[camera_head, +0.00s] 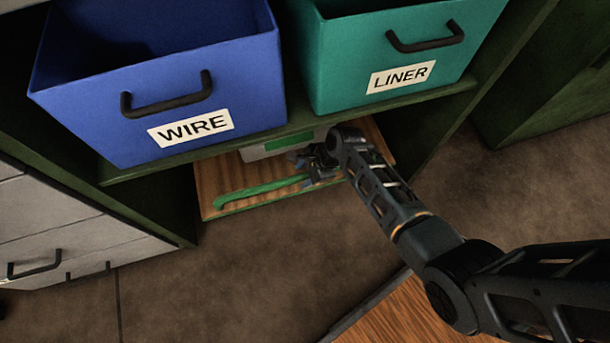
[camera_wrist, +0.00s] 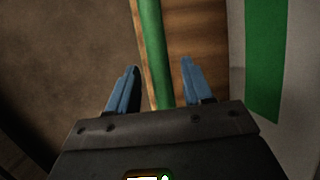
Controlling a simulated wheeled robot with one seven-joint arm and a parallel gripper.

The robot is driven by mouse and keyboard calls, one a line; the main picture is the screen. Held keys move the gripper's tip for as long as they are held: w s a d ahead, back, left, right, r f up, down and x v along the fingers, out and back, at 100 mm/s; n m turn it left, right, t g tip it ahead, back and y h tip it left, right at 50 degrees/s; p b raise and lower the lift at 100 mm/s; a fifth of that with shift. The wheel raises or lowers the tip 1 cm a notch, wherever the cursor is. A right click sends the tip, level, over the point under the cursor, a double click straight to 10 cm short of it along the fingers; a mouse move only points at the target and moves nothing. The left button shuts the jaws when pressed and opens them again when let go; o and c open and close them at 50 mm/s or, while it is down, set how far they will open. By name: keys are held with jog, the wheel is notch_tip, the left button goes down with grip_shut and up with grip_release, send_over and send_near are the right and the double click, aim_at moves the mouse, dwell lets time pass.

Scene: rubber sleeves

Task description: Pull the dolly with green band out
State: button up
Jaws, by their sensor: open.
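The dolly (camera_head: 213,180) is a wooden board low under the shelf, with a raised green bar (camera_head: 262,188) along its front edge. The bar's left end bends down. My gripper (camera_head: 308,168) is at the right part of this bar. In the wrist view my gripper (camera_wrist: 157,88) is open, with one blue finger on each side of the green bar (camera_wrist: 152,45). The wooden board (camera_wrist: 200,45) lies behind and below the right finger. I cannot tell whether the fingers touch the bar. My arm hides the dolly's right part.
A pale box with a green band (camera_head: 290,140) stands on the dolly; it also shows in the wrist view (camera_wrist: 265,60). Above are a blue WIRE bin (camera_head: 95,110) and a teal LINER bin (camera_head: 340,60) on a shelf. Grey drawers (camera_head: 50,225) stand left. Floor (camera_head: 230,270) in front is clear.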

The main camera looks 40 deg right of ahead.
jog(key=shift+f, duration=0.15)
grip_shut()
dwell(0.4)
